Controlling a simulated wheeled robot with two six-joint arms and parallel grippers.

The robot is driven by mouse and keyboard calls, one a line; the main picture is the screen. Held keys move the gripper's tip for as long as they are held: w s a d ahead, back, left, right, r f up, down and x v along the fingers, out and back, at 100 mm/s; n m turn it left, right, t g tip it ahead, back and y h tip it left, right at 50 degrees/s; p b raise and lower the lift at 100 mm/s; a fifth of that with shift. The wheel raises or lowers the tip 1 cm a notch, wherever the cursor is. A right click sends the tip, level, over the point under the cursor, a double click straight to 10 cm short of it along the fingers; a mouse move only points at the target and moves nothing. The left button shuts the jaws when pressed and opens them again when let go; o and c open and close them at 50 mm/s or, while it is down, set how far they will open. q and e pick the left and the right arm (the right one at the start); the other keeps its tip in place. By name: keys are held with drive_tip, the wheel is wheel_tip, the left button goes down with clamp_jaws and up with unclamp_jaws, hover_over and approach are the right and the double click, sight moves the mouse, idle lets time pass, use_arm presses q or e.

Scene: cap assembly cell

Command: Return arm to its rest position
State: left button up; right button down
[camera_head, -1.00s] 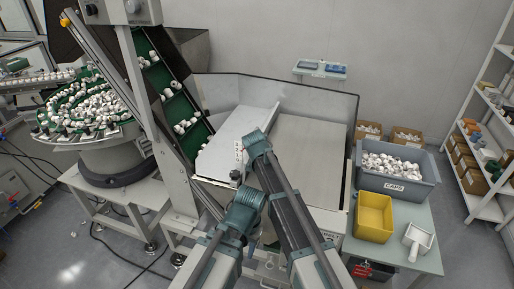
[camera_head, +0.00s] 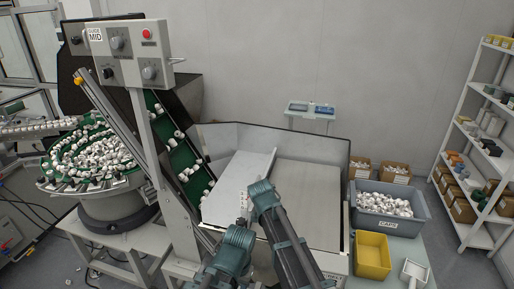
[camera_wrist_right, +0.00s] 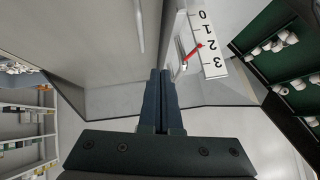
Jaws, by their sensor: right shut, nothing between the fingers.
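My right gripper (camera_wrist_right: 160,100) shows in the right wrist view with its two dark fingers together and nothing between them. A white scale (camera_wrist_right: 207,45) marked 0 to 3 with a red pointer (camera_wrist_right: 192,52) is just beyond and right of the fingertips; I see no contact. In the head view my teal and dark arm links (camera_head: 280,225) reach up from the bottom centre over the front of the hopper (camera_head: 310,200). I cannot make out the right gripper's fingers there. My left gripper is not in view.
A green cleated conveyor (camera_head: 182,158) and a control box (camera_head: 128,52) stand left of the hopper. A round feeder (camera_head: 95,155) full of white caps is farther left. A grey caps bin (camera_head: 390,227) and a yellow bin (camera_head: 372,255) sit on a table at right.

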drive_tip(key=s+d+f+n+g, duration=0.1)
drive_tip(key=s+d+f+g, duration=0.15)
drive_tip(key=s+d, duration=0.45)
drive_tip(key=s+d+f+n+g, duration=0.2)
drive_tip(key=s+d+g, duration=0.1)
drive_tip(key=s, duration=0.8)
drive_tip(key=s+d+f+n+g, duration=0.1)
drive_tip(key=s+d+f+g, duration=0.15)
drive_tip(key=s+d, duration=0.45)
drive_tip(key=s+a+f+n+b, duration=0.2)
drive_tip(key=s+a+b, duration=0.1)
drive_tip(key=a, duration=0.3)
drive_tip(key=s+a+f+n+g+h+b, duration=0.1)
drive_tip(key=s+a+f+n+b, duration=0.1)
drive_tip(key=s+a, duration=0.3)
drive_tip(key=shift+s+a+f+g+b, duration=0.35)
drive_tip(key=shift+a+f, duration=0.4)
drive_tip(key=shift+a, duration=0.4)
